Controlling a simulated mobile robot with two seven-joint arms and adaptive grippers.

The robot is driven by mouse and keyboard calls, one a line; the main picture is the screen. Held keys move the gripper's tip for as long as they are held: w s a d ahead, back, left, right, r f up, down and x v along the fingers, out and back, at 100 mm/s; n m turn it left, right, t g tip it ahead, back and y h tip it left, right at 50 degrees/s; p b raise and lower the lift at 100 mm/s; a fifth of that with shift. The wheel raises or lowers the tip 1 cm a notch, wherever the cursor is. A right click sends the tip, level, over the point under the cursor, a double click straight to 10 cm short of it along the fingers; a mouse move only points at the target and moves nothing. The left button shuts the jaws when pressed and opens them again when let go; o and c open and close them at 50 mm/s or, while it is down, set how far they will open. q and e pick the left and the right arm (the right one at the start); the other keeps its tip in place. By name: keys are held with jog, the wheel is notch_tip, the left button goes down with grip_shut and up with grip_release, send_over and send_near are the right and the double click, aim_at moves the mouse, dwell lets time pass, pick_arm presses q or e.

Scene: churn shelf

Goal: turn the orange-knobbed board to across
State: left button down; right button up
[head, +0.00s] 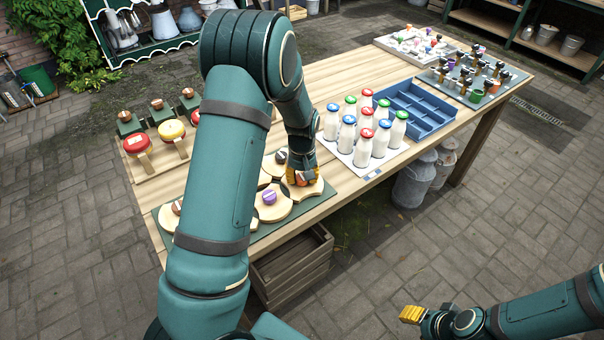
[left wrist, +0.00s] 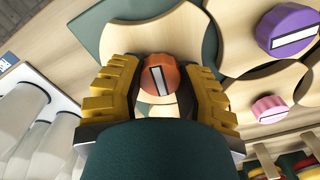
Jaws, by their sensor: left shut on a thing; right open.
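The orange knob (left wrist: 160,76), with a pale bar across its top, sits between the yellow fingers of my left gripper (left wrist: 163,90) in the left wrist view. The bar stands nearly upright there, slightly tilted. Its wooden board (left wrist: 140,38) has a curved, scalloped edge and lies on a dark green mat. In the head view my left gripper (head: 302,178) comes down onto this board (head: 314,190) at the mat's right end, and its fingers partly hide the knob. My right gripper (head: 412,314) is open and empty, low at the right, off the table.
A neighbouring board with a purple knob (head: 268,197) lies close by; a pink knob (left wrist: 269,108) is beyond it. White bottles (head: 362,150) with coloured caps stand to the right, before a blue crate (head: 432,124). Red and yellow round things (head: 172,130) stand at the left.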

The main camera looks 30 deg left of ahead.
aim_at(302, 177)
pick_arm(q)
jog(key=shift+n+p, duration=0.35)
jog(key=shift+n, duration=0.75)
jog(key=c, duration=0.5)
grip_release()
notch_tip(302, 177, up, 12)
dwell(0.3)
